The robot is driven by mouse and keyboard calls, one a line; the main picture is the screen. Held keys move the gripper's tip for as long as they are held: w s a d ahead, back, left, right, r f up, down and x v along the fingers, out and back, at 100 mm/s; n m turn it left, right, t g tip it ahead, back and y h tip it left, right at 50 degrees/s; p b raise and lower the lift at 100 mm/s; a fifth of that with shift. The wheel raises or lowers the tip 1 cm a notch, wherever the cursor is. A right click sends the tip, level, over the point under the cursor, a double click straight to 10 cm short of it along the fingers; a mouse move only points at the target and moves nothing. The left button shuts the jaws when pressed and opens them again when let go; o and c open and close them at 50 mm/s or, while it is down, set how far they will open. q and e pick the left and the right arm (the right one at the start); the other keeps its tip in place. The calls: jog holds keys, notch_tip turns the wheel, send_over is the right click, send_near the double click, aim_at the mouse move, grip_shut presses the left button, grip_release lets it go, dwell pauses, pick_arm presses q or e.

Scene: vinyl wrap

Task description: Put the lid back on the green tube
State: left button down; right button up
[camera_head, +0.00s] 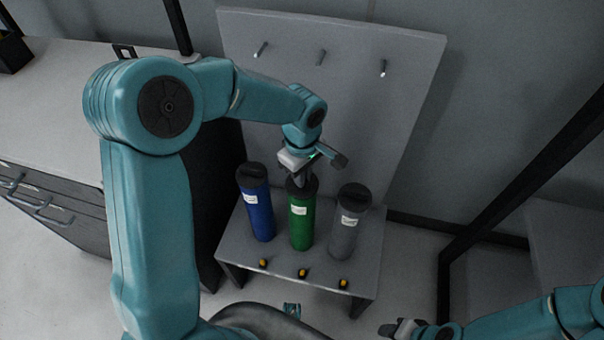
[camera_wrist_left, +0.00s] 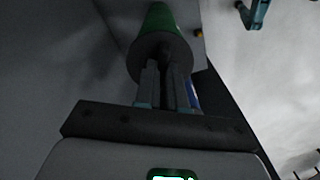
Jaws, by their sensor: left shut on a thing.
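The green tube (camera_head: 301,222) stands upright between two other tubes on a small grey stand. Its dark lid (camera_head: 309,185) sits at the tube's top, under my left gripper (camera_head: 301,178). In the left wrist view, the fingers of my left gripper (camera_wrist_left: 167,88) are shut on the lid's raised grip, with the dark round lid (camera_wrist_left: 150,52) against the end of the green tube (camera_wrist_left: 160,19). I cannot tell whether the lid is fully seated. My right gripper (camera_head: 403,329) is at the bottom edge, away from the tubes; its jaws are unclear.
A blue tube (camera_head: 257,213) stands on the left and a grey tube (camera_head: 347,228) on the right, both with dark lids. Several small yellow-and-black pieces line the front of the grey stand (camera_head: 325,270). A tall panel (camera_head: 340,110) with pegs rises behind.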

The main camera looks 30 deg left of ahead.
pick_arm(q)
jog(key=c, duration=0.7)
grip_release()
jog(key=shift+o, duration=0.2)
jog(key=shift+r, duration=0.15)
jog(key=shift+r+p, duration=2.3)
jog(key=shift+r, duration=1.1)
grip_shut()
jog(key=shift+f, duration=0.25)
jog(key=shift+f+b, duration=2.7)
jog(key=shift+f, duration=0.05)
